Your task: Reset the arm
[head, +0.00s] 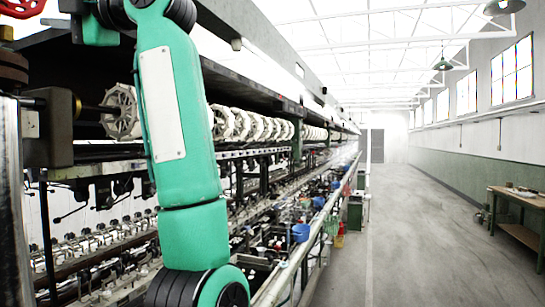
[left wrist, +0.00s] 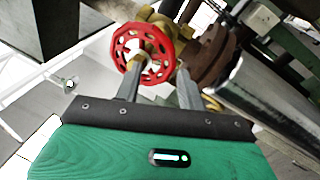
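My green arm (head: 185,140) crosses the left part of the head view from top to bottom. No gripper shows in that view. In the left wrist view my left gripper (left wrist: 160,72) is open, with its two grey fingers apart. A red handwheel (left wrist: 127,45) on a brass valve is beyond the fingers, and the left finger overlaps its lower edge in the picture. I cannot tell whether they touch. Nothing is visibly held between the fingers. The red handwheel also shows at the top left corner of the head view (head: 22,4). My right gripper is out of view.
A long reeling machine with a row of pale reels (head: 255,124) runs along the left. Blue basins (head: 301,232) line its side. A thick metal pipe (left wrist: 270,105) is right of the left gripper. The aisle floor (head: 415,230) is clear; a wooden table (head: 518,199) stands right.

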